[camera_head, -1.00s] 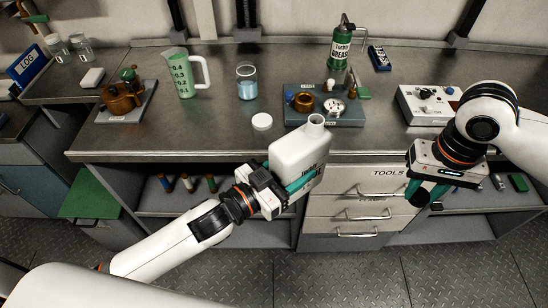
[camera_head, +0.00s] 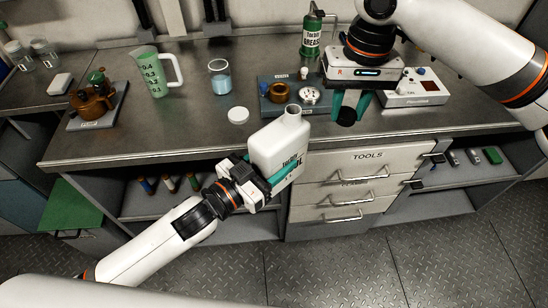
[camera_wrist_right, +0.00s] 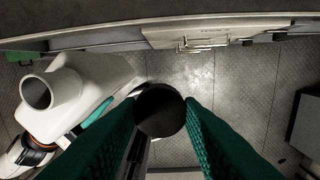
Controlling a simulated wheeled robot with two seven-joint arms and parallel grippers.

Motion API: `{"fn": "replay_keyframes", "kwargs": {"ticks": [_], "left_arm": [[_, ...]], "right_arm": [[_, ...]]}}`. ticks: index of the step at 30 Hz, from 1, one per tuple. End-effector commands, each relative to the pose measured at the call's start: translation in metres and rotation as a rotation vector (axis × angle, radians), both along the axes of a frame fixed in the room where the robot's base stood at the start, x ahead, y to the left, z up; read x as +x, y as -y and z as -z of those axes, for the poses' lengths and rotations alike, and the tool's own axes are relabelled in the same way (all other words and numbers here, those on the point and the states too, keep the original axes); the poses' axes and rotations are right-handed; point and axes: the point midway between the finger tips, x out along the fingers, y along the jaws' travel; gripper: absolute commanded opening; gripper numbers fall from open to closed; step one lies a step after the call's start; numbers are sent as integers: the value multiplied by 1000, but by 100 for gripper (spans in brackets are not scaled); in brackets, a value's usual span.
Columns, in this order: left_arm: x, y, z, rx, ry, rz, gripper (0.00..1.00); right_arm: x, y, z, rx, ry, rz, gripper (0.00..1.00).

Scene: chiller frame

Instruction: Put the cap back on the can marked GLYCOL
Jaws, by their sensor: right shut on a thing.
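The white can (camera_head: 277,149) is tilted at the counter's front edge, its open neck (camera_head: 293,114) uncovered. Its label is partly hidden, so I cannot read the full word. My left gripper (camera_head: 275,182) is shut on the can's lower body. My right gripper (camera_head: 349,108) is to the right of the neck and apart from it, pointing down. It is shut on a dark round cap (camera_head: 345,117). In the right wrist view the cap (camera_wrist_right: 160,110) sits between the green fingers, and the can's open neck (camera_wrist_right: 50,91) is to the left.
A white disc (camera_head: 238,115) lies on the counter (camera_head: 190,125) left of the can. A white device box (camera_head: 415,88) stands at right. Drawers are below.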

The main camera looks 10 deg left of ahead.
Motion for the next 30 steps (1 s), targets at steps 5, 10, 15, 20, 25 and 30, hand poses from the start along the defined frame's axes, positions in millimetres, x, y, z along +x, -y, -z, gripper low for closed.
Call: {"fn": "replay_keyframes", "kwargs": {"ticks": [5, 10, 15, 20, 25, 30], "left_arm": [[0, 0, -3, -4, 6, 2, 10], [0, 0, -3, -4, 6, 2, 10], [0, 0, -3, -4, 6, 1, 10], [0, 0, -3, -4, 6, 1, 10], [0, 0, -3, -4, 6, 1, 10], [0, 0, -3, -4, 6, 1, 10]], "right_arm": [[4, -53, -42, -10, 5, -78, 12], [1, -83, -65, -25, 4, -123, 12], [-1, -95, -73, -30, 2, -140, 12], [-1, -95, -74, -30, 2, -141, 12], [-1, -95, -74, -30, 2, -141, 12], [-1, -95, -69, -31, 1, -141, 12]]}}
